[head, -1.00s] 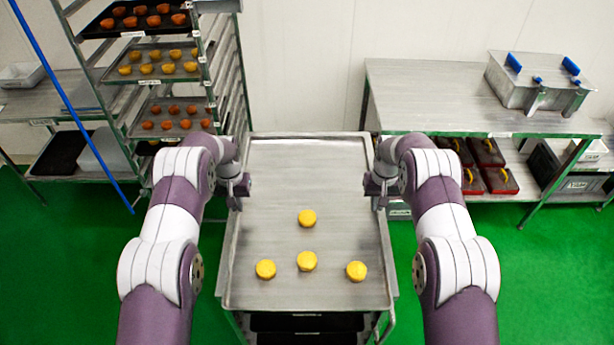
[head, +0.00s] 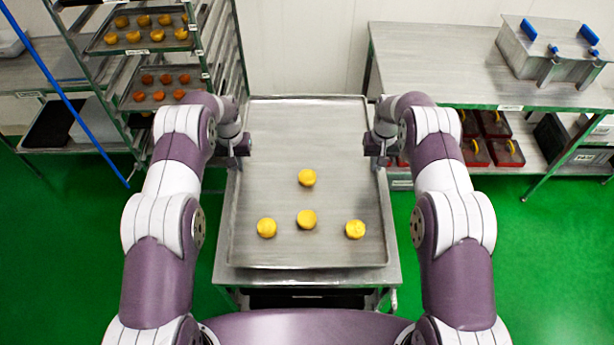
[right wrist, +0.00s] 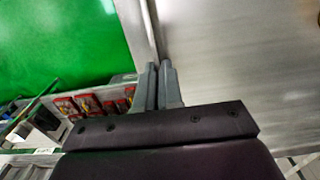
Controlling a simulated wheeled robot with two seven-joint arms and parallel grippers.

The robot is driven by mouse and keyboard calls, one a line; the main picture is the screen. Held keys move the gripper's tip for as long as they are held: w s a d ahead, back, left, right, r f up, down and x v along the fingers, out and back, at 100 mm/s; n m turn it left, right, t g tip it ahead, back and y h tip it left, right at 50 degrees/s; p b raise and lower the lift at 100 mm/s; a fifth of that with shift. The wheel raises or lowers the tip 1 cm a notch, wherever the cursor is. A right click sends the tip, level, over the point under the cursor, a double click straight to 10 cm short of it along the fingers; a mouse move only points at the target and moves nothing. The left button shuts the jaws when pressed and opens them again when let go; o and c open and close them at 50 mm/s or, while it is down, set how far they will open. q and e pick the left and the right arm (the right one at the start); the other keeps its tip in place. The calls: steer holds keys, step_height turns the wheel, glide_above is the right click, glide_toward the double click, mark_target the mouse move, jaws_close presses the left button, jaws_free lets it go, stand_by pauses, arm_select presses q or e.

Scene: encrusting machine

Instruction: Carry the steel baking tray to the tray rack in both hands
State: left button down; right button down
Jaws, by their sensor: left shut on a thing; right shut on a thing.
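The steel baking tray (head: 300,125) is in front of me over a steel cart (head: 230,275), with a few round yellow pieces (head: 306,219) on its near half. My left gripper (head: 241,148) is shut on the tray's left rim. My right gripper (head: 377,149) is shut on its right rim. In the right wrist view the right fingers (right wrist: 158,75) pinch the rim of the tray (right wrist: 230,55). I cannot tell how much gap lies between tray and cart. The tray rack (head: 236,75) stands at the back left, with loaded trays on its shelves.
A steel table (head: 440,65) at the back right carries a metal box (head: 548,50) with blue handles, with red containers (head: 500,150) below. A blue pole (head: 60,85) slants before the left table. Green floor (head: 60,250) is open on both sides.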

arm_select(q)
steer(key=shift+s+d+f, duration=0.15)
steer(key=shift+f, duration=0.1)
arm_select(e)
steer(key=shift+s+a+f, duration=0.15)
steer(key=shift+s+f, duration=0.05)
arm_select(q)
steer(key=shift+f, duration=0.2)
arm_select(e)
steer(key=shift+f, duration=0.25)
arm_select(q)
steer(key=shift+f, duration=0.75)
arm_select(e)
steer(key=shift+w+f, duration=0.15)
steer(key=shift+f, duration=0.55)
arm_select(q)
steer(key=shift+f, duration=0.35)
arm_select(e)
steer(key=shift+f, duration=0.35)
arm_select(q)
steer(key=c, duration=1.3)
jaws_free()
arm_select(e)
steer(key=c, duration=1.3)
jaws_free()
